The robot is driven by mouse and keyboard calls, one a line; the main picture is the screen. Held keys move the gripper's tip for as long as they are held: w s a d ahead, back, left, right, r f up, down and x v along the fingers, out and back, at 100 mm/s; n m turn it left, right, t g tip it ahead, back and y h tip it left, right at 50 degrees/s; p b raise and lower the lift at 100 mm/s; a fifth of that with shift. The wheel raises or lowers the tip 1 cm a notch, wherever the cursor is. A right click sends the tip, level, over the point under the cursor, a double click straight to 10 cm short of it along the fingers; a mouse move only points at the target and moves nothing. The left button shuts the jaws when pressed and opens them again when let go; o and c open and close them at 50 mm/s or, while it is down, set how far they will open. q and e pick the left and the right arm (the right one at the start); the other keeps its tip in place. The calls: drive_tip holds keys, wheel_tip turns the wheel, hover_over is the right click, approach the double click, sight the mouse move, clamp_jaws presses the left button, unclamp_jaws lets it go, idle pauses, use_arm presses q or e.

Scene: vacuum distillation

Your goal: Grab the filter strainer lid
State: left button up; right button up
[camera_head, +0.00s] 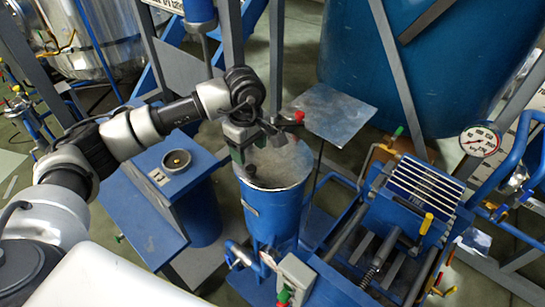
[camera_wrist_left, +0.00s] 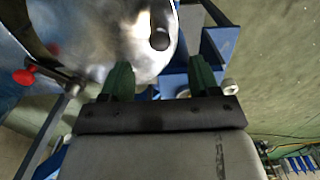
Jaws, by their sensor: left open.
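The filter strainer lid (camera_head: 283,166) is a round grey metal disc on top of the blue strainer body (camera_head: 270,215), and a dark round knob (camera_head: 251,171) shows near its left side. In the left wrist view the lid (camera_wrist_left: 120,35) fills the top left, with the dark knob (camera_wrist_left: 159,41) beyond my fingers. My left gripper (camera_head: 243,155) is just above the left part of the lid, pointing down. Its two green fingers are apart in the left wrist view (camera_wrist_left: 160,78), with nothing between them. The knob is apart from the fingers there. My right gripper is out of view.
A red-knobbed part (camera_head: 299,117) is close to the gripper's right. A flat metal plate (camera_head: 335,113) stands behind the strainer. A blue stand with a small round cup (camera_head: 177,161) is to the left. A blue ribbed unit (camera_head: 420,187) is to the right.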

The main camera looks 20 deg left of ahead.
sight(251, 167)
use_arm(q)
wheel_tip(251, 167, down, 2)
drive_tip(key=shift+f, duration=0.1)
drive_tip(key=shift+f+p, duration=0.55)
drive_tip(key=shift+p, duration=0.05)
wheel_tip(251, 167, down, 4)
drive_tip(key=shift+r+p, duration=0.15)
drive_tip(key=shift+p, duration=0.65)
drive_tip(key=shift+f, duration=0.4)
drive_tip(key=shift+c, duration=0.2)
drive_tip(key=shift+r, duration=0.1)
clamp_jaws()
